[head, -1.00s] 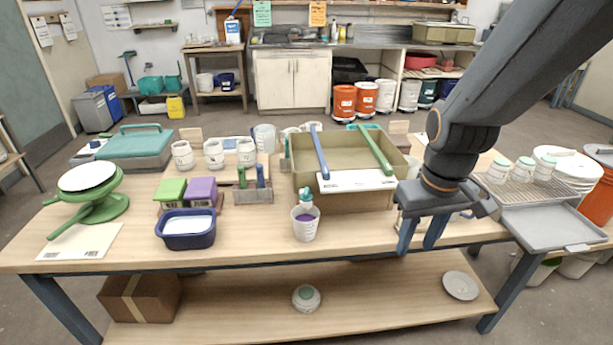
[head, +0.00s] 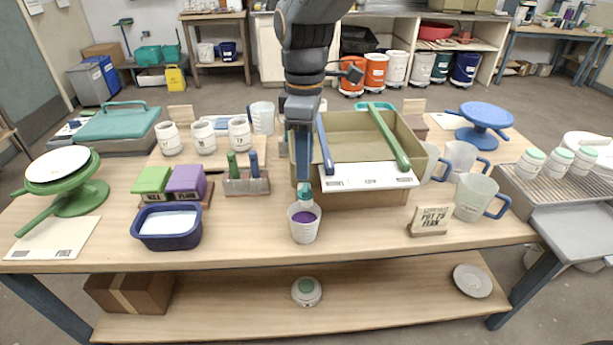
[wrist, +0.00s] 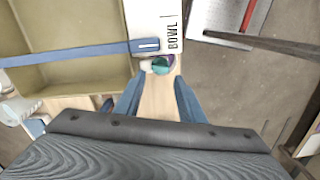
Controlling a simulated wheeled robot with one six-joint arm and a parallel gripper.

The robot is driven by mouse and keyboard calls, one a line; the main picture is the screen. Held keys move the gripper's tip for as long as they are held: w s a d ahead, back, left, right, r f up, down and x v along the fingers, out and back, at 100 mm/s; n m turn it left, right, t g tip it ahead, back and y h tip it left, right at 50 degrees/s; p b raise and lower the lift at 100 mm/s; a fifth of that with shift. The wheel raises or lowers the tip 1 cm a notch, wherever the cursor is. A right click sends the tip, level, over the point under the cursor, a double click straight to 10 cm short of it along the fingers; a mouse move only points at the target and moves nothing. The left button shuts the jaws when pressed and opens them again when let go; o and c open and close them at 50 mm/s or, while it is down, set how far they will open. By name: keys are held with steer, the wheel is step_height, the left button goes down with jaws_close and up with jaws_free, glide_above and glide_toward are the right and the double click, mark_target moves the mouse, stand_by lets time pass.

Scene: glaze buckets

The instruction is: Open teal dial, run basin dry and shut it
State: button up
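The olive basin (head: 365,191) stands on the table, and its bare inside also fills the upper left of the wrist view (wrist: 60,85). I cannot tell how much liquid it holds. The teal dial (head: 305,190) is at the basin's front left, above a white cup (head: 304,230) with purple liquid in it. In the wrist view the teal dial (wrist: 161,66) lies just beyond the fingertips, in line with the gap. My gripper (head: 303,176) points down over the dial, partly hiding it. Its fingers are apart with nothing between them in the wrist view (wrist: 158,90).
A blue bar (head: 325,147) and a green bar (head: 389,139) lie across the basin, with a white label card (head: 368,177) at its front. A tool holder (head: 246,183) and a navy tub (head: 166,230) stand left. Clear mugs (head: 474,200) and a sign block (head: 432,221) stand right.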

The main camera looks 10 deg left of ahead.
mark_target(306, 187)
steer(key=shift+f+p, duration=0.55)
steer(key=shift+f, duration=2.5)
steer(key=c, duration=0.8)
steer(key=shift+o, duration=0.2)
